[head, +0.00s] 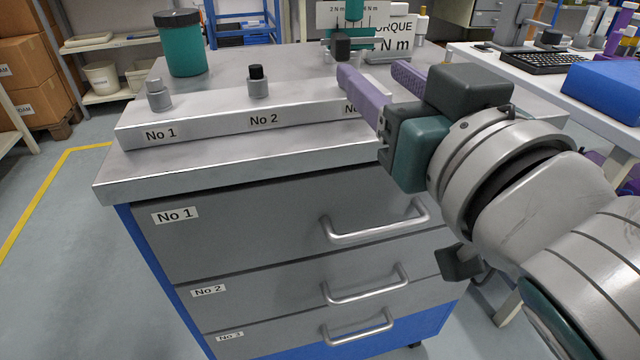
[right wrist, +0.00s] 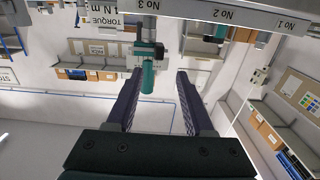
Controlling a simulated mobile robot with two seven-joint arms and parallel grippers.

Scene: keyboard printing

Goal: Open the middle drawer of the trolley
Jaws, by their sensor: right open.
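The trolley has a grey metal top (head: 230,165) and several drawers. The middle drawer (head: 260,283) is labelled No 2 and appears shut, with a silver bar handle (head: 366,292). The top drawer (head: 250,230), No 1, is above it, and drawer No 3 (head: 275,338) is below; both appear shut. My right gripper (head: 371,70) is open, its purple fingers apart over the right part of the trolley top, well above the handles. In the right wrist view its fingers (right wrist: 156,75) hold nothing. My left gripper is not in view.
A raised rack (head: 215,120) with sockets labelled No 1 and No 2 stands on the trolley, with a teal canister (head: 183,45) behind it. A torque sign (head: 393,35) stands at the back. A white table (head: 605,125) is at right. Floor at left is clear.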

